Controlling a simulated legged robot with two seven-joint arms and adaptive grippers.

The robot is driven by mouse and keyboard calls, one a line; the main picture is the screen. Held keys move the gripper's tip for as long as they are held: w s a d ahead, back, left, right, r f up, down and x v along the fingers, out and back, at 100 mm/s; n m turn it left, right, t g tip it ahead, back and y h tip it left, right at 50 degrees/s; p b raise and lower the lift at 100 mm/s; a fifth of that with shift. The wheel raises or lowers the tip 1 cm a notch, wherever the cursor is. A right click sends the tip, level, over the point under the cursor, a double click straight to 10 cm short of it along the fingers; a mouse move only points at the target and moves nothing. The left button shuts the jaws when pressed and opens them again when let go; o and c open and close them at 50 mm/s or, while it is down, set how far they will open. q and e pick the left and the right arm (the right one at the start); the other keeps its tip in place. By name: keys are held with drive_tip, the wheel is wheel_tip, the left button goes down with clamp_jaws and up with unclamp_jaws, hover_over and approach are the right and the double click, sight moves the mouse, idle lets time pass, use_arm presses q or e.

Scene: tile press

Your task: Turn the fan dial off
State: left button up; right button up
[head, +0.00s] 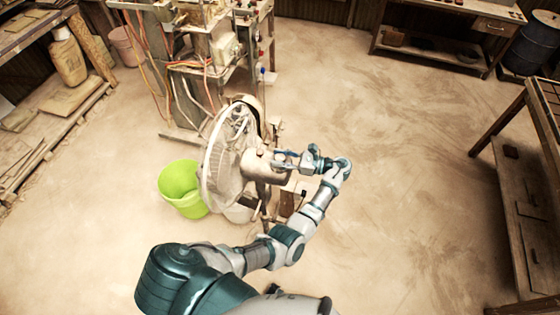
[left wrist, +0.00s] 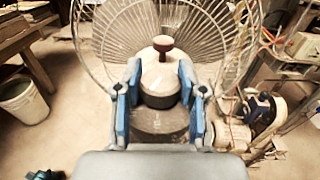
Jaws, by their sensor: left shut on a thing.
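A standing fan with a round wire cage (head: 229,150) stands near the middle of the head view, its cage facing left. Its pale motor housing (head: 262,165) points right, toward my left gripper (head: 283,158). In the left wrist view, the cage (left wrist: 110,35) fills the top. The blue fingers of my left gripper (left wrist: 159,80) lie on both sides of a white rounded part with a dark band (left wrist: 160,80) at the fan's rear and are shut on it. A small brown knob (left wrist: 162,43) stands above it. I cannot tell which part is the dial or how it is set.
A green bucket (head: 182,188) stands left of the fan. A machine with hoses and cables (head: 205,60) stands behind it. A wooden bench (head: 525,190) is at the right and shelving (head: 45,110) at the left. The floor right of the fan is clear.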

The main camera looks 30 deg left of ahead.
sight(281, 157)
use_arm(q)
drive_tip(key=shift+n+g+h+b, duration=0.4)
drive_tip(key=shift+n+g+b, duration=0.3)
drive_tip(key=shift+g, duration=0.3)
drive_tip(key=o, duration=1.2)
drive_tip(key=shift+c, duration=0.2)
wheel_tip(281, 157, up, 10)
drive_tip(key=shift+d+f, duration=0.1)
